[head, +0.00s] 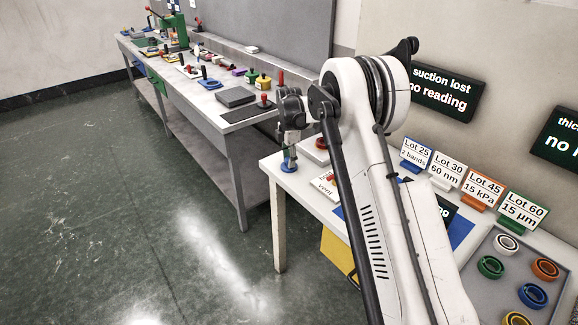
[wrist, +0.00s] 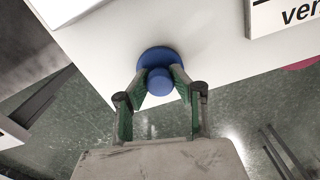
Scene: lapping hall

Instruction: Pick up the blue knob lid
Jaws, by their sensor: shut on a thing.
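The blue knob lid (wrist: 160,55) shows in the wrist view as a round blue disc with a raised round knob facing the camera. It is at the edge of the white table (wrist: 215,40). My gripper (wrist: 159,78) is shut on the knob, with one green-padded finger on each side. In the head view the lid (head: 289,166) is at the near left corner of the white table, under my gripper (head: 290,150). I cannot tell whether the lid touches the table top. My fingers hide the knob's sides.
A "vent" sign (wrist: 300,12) lies right of the lid. Lot signs (head: 448,172) stand along the table's back. A grey tray (head: 474,262) with several coloured rings is at the right. A long grey bench (head: 215,115) with tools stands left, across a gap of floor.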

